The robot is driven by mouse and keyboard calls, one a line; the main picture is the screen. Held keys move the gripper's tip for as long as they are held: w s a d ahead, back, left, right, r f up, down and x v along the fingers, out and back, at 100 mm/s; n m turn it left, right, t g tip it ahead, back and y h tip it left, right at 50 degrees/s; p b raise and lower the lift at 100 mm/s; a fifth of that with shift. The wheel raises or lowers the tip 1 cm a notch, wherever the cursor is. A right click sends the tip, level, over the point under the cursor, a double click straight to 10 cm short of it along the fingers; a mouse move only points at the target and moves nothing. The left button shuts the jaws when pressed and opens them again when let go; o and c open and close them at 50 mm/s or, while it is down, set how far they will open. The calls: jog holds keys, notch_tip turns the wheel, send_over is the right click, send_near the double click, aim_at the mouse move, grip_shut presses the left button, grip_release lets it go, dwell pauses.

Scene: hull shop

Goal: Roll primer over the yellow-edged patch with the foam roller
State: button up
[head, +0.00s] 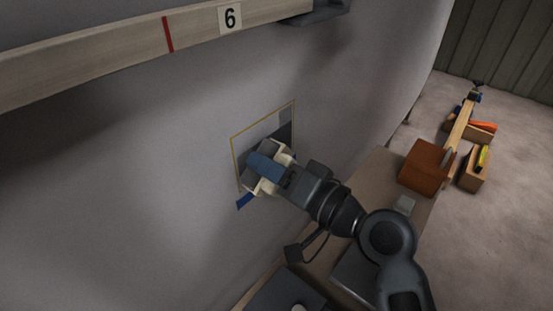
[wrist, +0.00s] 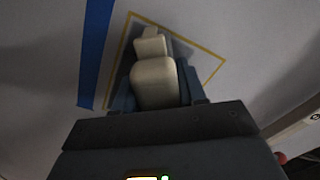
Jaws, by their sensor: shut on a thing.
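The yellow-edged patch (head: 246,137) is on the pale hull wall, tilted in the head view. Part of it is darker grey at its right side; I cannot tell whether that is primer or shadow. My gripper (head: 266,168) is in front of its lower part and hides some of it. It is shut on the cream-coloured foam roller (wrist: 154,84), which shows between the blue fingers in the wrist view. The patch's yellow edge (wrist: 212,54) shows beyond the roller there. Whether the roller touches the wall is unclear.
A strip of blue tape (head: 245,199) lies by the patch's lower left corner; it also shows in the wrist view (wrist: 95,50). A wooden rail (head: 110,54) with a red mark and a "6" label crosses above. A bench with an orange-brown box (head: 425,167) stands right.

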aim_at(235, 156)
jog(key=shift+s+a+p, duration=0.5)
jog(key=shift+s+a, duration=0.65)
jog(key=shift+s, duration=0.3)
jog(key=shift+r+p, duration=0.65)
jog(key=shift+r, duration=0.25)
jog(key=shift+w+d+f+b, duration=0.1)
jog(key=shift+w+d+b, duration=0.9)
jog(key=shift+w+d, duration=0.7)
jog(key=shift+w+d+r+b, duration=0.1)
jog(key=shift+w+d+b, duration=1)
jog(key=shift+w, duration=0.95)
jog(key=shift+w+d+f+b, duration=0.1)
jog(key=shift+w+d+b, duration=0.8)
jog(key=shift+w+d, duration=0.85)
jog(key=shift+w, duration=0.4)
jog(key=shift+r+p, duration=0.65)
jog(key=shift+r, duration=0.35)
jog(key=shift+s+a+p, duration=0.8)
jog(key=shift+s+a, duration=0.75)
jog(key=shift+s, duration=0.4)
jog(key=shift+s+a+p, duration=0.75)
jog(key=shift+s+a, duration=0.75)
jog(key=shift+s, duration=0.45)
jog(key=shift+s+a+p, duration=0.8)
jog(key=shift+s+a, duration=0.75)
jog(key=shift+s, duration=0.4)
jog(key=shift+f, duration=0.1)
